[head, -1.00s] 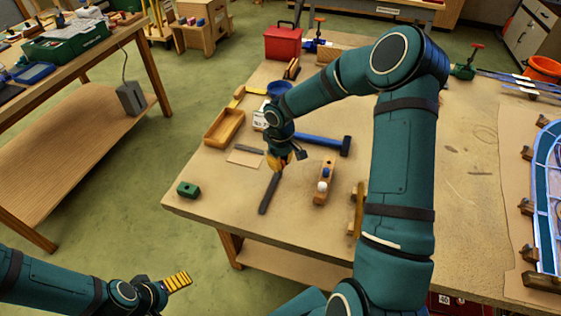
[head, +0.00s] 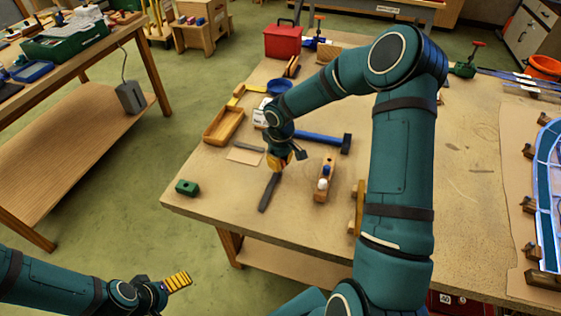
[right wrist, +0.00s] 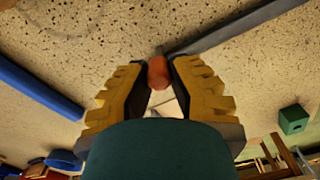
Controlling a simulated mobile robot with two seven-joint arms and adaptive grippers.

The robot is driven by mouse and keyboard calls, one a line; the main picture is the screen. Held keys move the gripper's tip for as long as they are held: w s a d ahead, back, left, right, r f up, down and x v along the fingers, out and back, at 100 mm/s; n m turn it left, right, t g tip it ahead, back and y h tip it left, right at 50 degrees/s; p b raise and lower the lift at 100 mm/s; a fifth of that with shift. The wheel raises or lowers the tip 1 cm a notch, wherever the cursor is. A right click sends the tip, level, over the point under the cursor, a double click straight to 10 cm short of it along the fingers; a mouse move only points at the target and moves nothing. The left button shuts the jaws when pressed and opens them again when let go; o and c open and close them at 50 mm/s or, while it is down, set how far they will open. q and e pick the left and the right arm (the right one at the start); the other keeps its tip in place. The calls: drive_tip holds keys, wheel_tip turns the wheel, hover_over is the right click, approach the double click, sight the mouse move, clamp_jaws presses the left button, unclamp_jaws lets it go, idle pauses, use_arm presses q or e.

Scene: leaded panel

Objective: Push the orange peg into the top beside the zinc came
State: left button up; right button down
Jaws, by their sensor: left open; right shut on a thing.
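The orange peg (right wrist: 159,72) is between the yellow-padded fingers of my right gripper (right wrist: 160,85) in the right wrist view; they are shut on it. In the head view my right gripper (head: 282,161) is low over the worktable, and the peg cannot be made out clearly. A long grey strip (head: 269,193), which looks like the zinc came, lies beside the gripper; it also shows in the right wrist view (right wrist: 240,24), close behind the peg. Whether the peg touches the tabletop (head: 230,198) I cannot tell. My left gripper (head: 178,283) is open, off the table at lower left.
A wooden block with blue and white knobs (head: 324,184) stands right of the strip. A blue-handled hammer (head: 318,139) lies behind. A green block (head: 187,187) sits near the left corner, a wooden tray (head: 222,126) behind it. The leaded panel (head: 547,185) is far right.

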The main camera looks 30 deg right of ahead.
drive_tip(key=shift+f, duration=0.15)
drive_tip(key=c, duration=0.9)
unclamp_jaws()
wheel_tip(320, 180, up, 12)
